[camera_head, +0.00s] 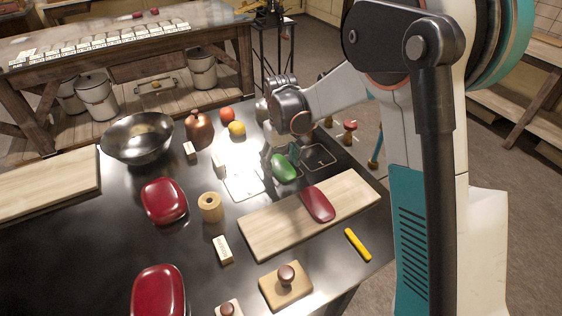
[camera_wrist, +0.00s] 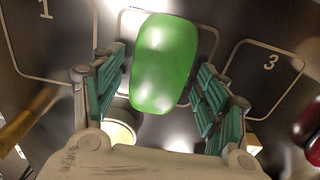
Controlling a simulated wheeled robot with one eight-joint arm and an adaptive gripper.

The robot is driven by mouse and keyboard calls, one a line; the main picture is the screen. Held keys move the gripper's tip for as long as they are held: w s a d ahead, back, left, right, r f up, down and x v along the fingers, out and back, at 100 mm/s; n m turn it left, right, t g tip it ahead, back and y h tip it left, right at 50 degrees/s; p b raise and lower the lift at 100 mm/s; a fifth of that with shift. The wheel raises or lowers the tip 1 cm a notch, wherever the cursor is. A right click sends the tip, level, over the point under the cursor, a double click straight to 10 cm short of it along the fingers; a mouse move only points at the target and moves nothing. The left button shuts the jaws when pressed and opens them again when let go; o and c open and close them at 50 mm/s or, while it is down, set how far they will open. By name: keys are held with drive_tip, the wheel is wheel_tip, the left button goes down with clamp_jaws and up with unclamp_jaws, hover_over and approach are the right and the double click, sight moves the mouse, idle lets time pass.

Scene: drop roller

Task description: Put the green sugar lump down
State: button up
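The green sugar lump (camera_head: 284,168) is a smooth, rounded oval on the dark table, just below my gripper (camera_head: 280,150). In the wrist view the lump (camera_wrist: 165,62) lies over a white-outlined square between the squares marked 1 and 3. Its own square's number is hidden. My gripper (camera_wrist: 158,75) has its teal-padded fingers spread on either side of the lump. A gap shows at the left finger; the right finger is close to the lump, and I cannot tell whether it touches. The lump seems to rest on the table.
A wooden board (camera_head: 258,228) with a dark red lump (camera_head: 318,204) lies close in front of my gripper. A yellow ball (camera_head: 237,128), a red ball (camera_head: 227,114) and a copper-brown vessel (camera_head: 199,130) stand behind left. A metal bowl (camera_head: 138,138) is farther left.

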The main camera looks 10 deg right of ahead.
sight(281, 166)
drive_tip(key=shift+r, duration=0.1)
wheel_tip(281, 166, up, 12)
drive_tip(key=p, duration=0.3)
drive_tip(key=shift+r, duration=0.15)
drive_tip(key=s+d+r+m+t, duration=0.1)
drive_tip(key=s+d+r+t, duration=0.1)
drive_tip(key=s+d+r, duration=0.4)
drive_tip(key=s+d+r+m+t, duration=0.1)
drive_tip(key=s+d+t, duration=0.1)
drive_tip(key=s, duration=0.8)
drive_tip(key=s+d+r+m+t, duration=0.1)
drive_tip(key=s+d, duration=0.4)
drive_tip(key=s, duration=0.6)
drive_tip(key=shift+m+t, duration=0.8)
drive_tip(key=shift+t, duration=0.3)
